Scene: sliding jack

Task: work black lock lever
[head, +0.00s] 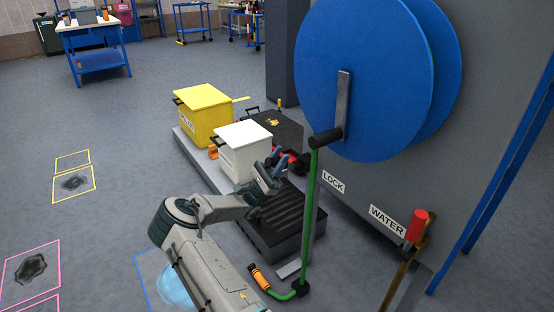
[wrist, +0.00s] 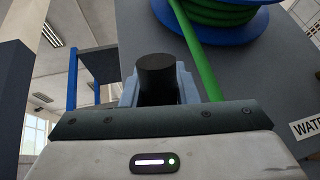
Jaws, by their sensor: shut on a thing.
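My gripper (head: 280,160) is to the left of the reel cabinet, by the LOCK label (head: 333,182). In the wrist view its two grey-blue fingers (wrist: 158,92) are shut on the round black end of the black lock lever (wrist: 157,73). The lever sits between the fingers, and its lower part is hidden behind the gripper. In the head view I cannot clearly make the lever out against the dark things behind it.
A blue hose reel (head: 375,60) with a black crank knob (head: 325,138) is above right. The green hose (head: 310,215) hangs close to my gripper. A red-handled water valve (head: 417,224) is at right. White (head: 243,158) and yellow (head: 207,118) boxes stand behind. Floor at left is open.

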